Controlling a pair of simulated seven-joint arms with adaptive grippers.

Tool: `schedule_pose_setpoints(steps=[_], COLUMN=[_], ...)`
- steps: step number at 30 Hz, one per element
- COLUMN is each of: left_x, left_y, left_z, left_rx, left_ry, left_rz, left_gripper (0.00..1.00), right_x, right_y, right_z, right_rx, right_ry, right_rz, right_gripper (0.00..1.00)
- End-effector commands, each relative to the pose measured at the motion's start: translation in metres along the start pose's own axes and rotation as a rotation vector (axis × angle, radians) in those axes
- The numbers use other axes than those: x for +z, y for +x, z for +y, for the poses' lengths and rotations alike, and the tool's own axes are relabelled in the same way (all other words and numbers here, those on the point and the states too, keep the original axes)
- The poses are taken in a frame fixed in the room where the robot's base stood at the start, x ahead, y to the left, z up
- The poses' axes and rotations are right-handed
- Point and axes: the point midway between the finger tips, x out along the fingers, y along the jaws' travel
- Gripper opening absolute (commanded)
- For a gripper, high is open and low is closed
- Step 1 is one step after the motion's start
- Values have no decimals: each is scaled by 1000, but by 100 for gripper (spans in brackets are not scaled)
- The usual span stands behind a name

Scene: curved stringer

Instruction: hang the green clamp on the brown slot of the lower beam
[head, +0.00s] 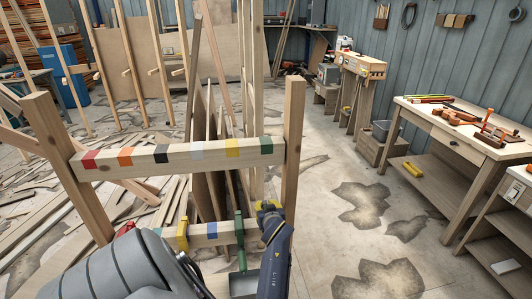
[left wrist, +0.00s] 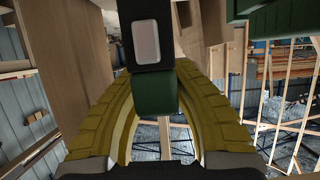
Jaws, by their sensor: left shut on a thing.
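My left gripper (head: 268,206) has yellow fingers and is at the right end of the lower beam (head: 199,237). In the left wrist view its fingers (left wrist: 155,85) are closed around a green piece with a dark bar, which I take as part of the green clamp (left wrist: 155,97). In the head view the green clamp (head: 240,230) is upright at the lower beam, just left of the gripper. I cannot tell whether it rests on the beam. The brown slot cannot be made out. My right gripper is not in view.
A yellow clamp (head: 182,233) and a red clamp (head: 126,228) are further left at the lower beam. The upper beam (head: 142,163) has several coloured slots. A wooden post (head: 292,140) stands right of the gripper. Floor to the right is open, before a workbench (head: 460,130).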

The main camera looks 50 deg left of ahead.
Motion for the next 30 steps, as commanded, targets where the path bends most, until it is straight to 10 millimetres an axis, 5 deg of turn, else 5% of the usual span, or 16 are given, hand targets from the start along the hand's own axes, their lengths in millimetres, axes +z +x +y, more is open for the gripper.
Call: schedule_pose_setpoints(steps=[30], left_x=[22], left_y=[10], left_z=[0], left_rx=[0], left_ry=[-1], left_rz=[2], left_gripper=[0], right_x=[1], right_y=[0], right_z=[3], right_rx=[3], right_ry=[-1], right_rz=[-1], right_gripper=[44])
